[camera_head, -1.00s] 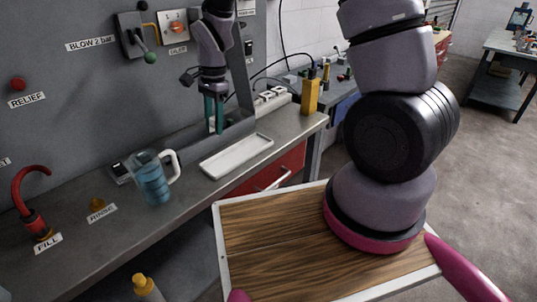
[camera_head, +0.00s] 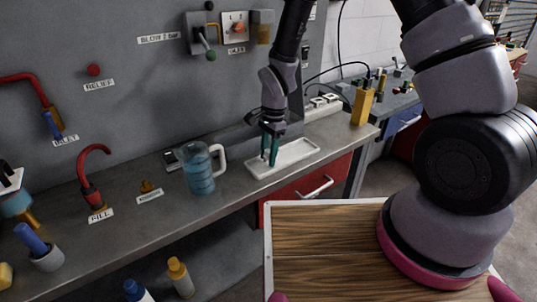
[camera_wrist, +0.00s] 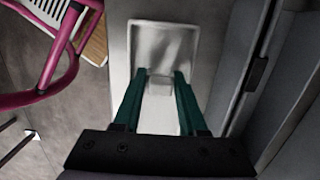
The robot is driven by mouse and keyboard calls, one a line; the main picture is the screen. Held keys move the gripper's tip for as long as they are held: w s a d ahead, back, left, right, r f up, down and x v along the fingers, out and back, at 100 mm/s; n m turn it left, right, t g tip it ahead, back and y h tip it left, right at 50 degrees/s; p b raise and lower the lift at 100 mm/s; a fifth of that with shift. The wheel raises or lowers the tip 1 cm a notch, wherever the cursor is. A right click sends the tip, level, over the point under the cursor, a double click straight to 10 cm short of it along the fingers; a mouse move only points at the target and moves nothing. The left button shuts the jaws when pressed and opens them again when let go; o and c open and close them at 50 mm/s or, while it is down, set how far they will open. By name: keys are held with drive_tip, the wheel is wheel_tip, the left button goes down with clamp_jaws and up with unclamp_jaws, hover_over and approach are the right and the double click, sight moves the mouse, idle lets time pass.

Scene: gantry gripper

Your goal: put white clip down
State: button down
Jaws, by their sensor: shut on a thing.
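My gripper (camera_head: 269,162) is over the left part of the shallow white tray (camera_head: 305,158) on the grey bench, pointing down. Its two green fingers show in the wrist view (camera_wrist: 161,74), shut on a small pale block, the white clip (camera_wrist: 160,84). The tray also shows in the wrist view (camera_wrist: 190,33), behind and around the clip. In the head view the clip is too small to make out. I cannot tell whether the clip touches the tray floor.
A jug of blue liquid (camera_head: 199,172) stands left of the tray. The grey panel wall is behind the bench, and a yellow block (camera_head: 362,106) stands to the right. A red drawer (camera_head: 312,187) is below. The rest of the tray looks empty.

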drive_tip(key=shift+f, duration=0.15)
drive_tip(key=c, duration=0.7)
unclamp_jaws()
drive_tip(key=shift+c, duration=0.2)
